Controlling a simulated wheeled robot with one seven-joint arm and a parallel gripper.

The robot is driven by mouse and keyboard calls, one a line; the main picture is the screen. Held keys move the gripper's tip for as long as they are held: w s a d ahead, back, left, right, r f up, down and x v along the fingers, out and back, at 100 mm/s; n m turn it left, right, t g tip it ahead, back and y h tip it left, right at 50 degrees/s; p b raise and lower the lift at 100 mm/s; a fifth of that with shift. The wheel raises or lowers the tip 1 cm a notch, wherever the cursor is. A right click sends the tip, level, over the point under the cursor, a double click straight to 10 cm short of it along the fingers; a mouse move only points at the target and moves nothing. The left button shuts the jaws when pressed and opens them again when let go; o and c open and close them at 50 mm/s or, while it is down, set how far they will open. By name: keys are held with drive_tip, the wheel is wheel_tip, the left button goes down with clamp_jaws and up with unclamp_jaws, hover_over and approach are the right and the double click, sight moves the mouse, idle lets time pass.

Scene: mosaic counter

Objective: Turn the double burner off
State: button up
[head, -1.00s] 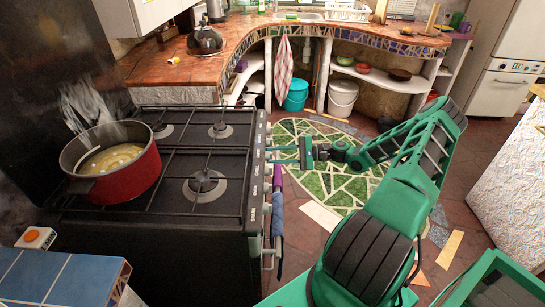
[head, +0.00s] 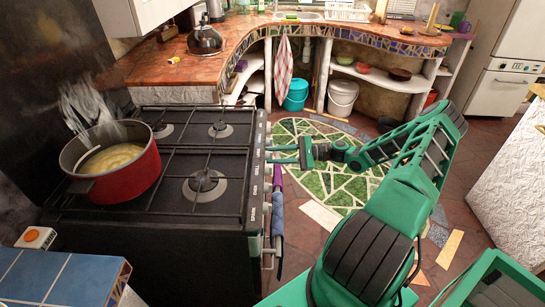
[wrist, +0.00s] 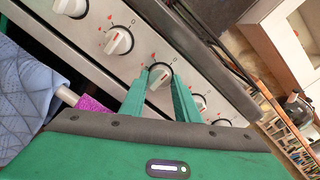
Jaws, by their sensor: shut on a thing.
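The stove (head: 215,150) has a black top with several burners and a knob panel on its right side. My gripper (head: 270,154) reaches that panel from the right. In the wrist view, the green fingers of my gripper (wrist: 160,92) stand on both sides of one white knob (wrist: 160,73) and are shut on it. The knob has a red mark line. Other white knobs sit in the row, one up-left (wrist: 118,41) and one down-right (wrist: 198,103). Which burner each knob serves cannot be read here.
A red pot (head: 125,178) with yellowish contents steams on the stove's left side. Cloths (head: 277,220) hang on the stove's front rail, and a bluish cloth (wrist: 28,95) is close to my gripper. A kettle (head: 205,40) stands on the curved counter.

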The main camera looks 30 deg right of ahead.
drive_tip(key=o, duration=0.9)
drive_tip(key=shift+w+d+r, duration=0.1)
drive_tip(key=shift+w+d, duration=0.05)
drive_tip(key=shift+d, duration=0.1)
drive_tip(key=shift+o, duration=0.7)
drive_tip(key=shift+a, duration=0.15)
drive_tip(key=v, duration=1.1)
drive_tip(key=s+a+r+n+g+h, duration=0.3)
drive_tip(key=s+a+n+g+h, duration=0.25)
drive_tip(key=a+g, duration=0.4)
drive_tip(key=s+a+r+n+h, duration=0.2)
drive_tip(key=s+r+h, duration=0.2)
drive_tip(key=s+r, duration=0.6)
drive_tip(key=s+a+r+n+h, duration=0.3)
drive_tip(key=s+r+h, duration=0.2)
drive_tip(key=s+r, duration=0.5)
drive_tip(key=s, duration=0.5)
drive_tip(key=shift+s+a+n, duration=0.3)
drive_tip(key=shift+s+n, duration=0.05)
drive_tip(key=shift+s, duration=0.05)
